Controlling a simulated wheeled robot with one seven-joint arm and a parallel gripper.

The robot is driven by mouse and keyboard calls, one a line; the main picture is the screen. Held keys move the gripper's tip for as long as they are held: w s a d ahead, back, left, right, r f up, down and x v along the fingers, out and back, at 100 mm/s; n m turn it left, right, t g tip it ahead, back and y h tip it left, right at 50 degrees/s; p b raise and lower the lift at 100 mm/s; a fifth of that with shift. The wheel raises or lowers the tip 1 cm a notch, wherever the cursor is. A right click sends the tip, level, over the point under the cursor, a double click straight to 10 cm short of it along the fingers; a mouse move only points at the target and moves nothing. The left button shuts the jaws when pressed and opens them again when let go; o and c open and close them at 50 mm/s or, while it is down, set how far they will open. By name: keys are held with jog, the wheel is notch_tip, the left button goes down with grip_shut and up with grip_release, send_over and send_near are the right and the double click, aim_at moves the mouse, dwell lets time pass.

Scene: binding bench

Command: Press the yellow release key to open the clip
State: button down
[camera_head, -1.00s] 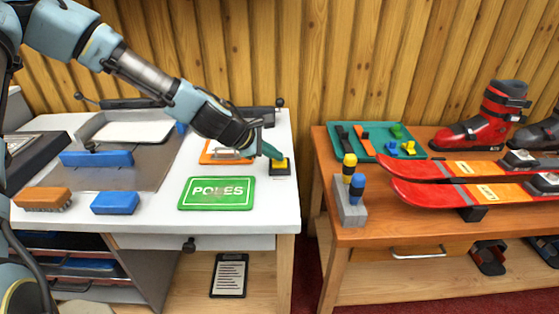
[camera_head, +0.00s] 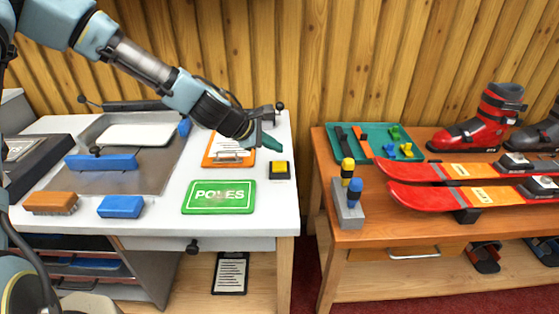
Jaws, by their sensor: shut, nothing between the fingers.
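The yellow release key (camera_head: 279,167) sits on a small black base near the right end of the white bench. Its top is in full view and nothing touches it. My gripper (camera_head: 271,143) is shut and empty, with its green fingertips above and slightly behind the key, apart from it. An orange clipboard (camera_head: 212,158) lies left of the key under my wrist. It has a metal clip (camera_head: 229,157) at its front edge; whether this clip is open or shut I cannot tell.
A green POLES sign (camera_head: 219,197) lies in front of the clipboard. A blue block (camera_head: 120,206) and a brush (camera_head: 52,203) lie further left. A second table (camera_head: 390,225) with skis (camera_head: 470,195) and a teal tray (camera_head: 365,134) stands right, across a gap.

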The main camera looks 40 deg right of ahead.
jog(key=shift+r+p, duration=0.65)
jog(key=shift+r, duration=0.5)
dwell(0.4)
